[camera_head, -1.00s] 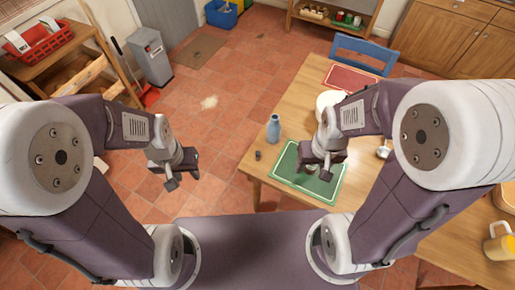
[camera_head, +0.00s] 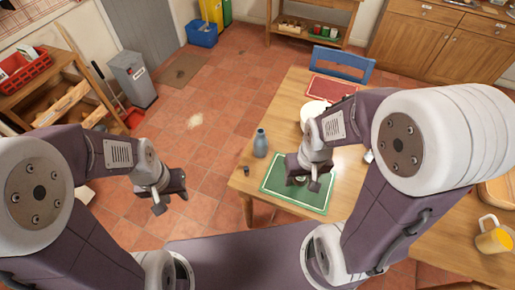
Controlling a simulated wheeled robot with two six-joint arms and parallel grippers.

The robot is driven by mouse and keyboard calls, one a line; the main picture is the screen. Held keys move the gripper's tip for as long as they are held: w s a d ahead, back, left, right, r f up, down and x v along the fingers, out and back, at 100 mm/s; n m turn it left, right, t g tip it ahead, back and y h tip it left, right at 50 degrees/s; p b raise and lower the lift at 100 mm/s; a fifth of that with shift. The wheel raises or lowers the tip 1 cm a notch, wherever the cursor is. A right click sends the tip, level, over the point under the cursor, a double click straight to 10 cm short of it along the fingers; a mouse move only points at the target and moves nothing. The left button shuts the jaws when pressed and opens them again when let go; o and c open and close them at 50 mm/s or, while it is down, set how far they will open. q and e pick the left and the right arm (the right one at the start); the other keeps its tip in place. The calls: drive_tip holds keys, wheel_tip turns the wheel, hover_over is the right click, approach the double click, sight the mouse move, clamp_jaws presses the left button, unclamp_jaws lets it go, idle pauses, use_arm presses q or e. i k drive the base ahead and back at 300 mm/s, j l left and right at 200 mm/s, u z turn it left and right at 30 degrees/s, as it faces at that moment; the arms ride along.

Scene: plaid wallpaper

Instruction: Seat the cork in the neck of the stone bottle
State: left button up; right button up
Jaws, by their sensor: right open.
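The stone bottle (camera_head: 260,145), blue-grey with a narrow neck, stands upright near the left edge of the table. A small dark piece (camera_head: 246,170), probably the cork, sits on the bare wood just in front and left of it, apart from the bottle. My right gripper (camera_head: 303,184) is open above the green mat (camera_head: 312,202), to the right of the bottle. Whether anything lies between its fingers is too small to tell. My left gripper (camera_head: 171,202) appears open and empty, over the floor left of the table.
The wooden table (camera_head: 285,105) also bears a white plate (camera_head: 313,112), partly hidden by my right arm, and a red mat (camera_head: 330,88). A blue chair (camera_head: 342,62) stands behind. Open tiled floor lies left of the table.

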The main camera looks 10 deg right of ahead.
sight(260, 141)
drive_tip(key=i+j+z, duration=0.45)
drive_tip(key=j+z, duration=0.25)
drive_tip(key=j, duration=0.2)
drive_tip(key=i+j+z, duration=0.15)
drive_tip(key=j+z, duration=0.25)
drive_tip(key=j, duration=0.15)
drive_tip(key=j+z, duration=0.35)
drive_tip(key=j, duration=0.25)
drive_tip(key=j+z, duration=0.35)
drive_tip(key=j, duration=0.25)
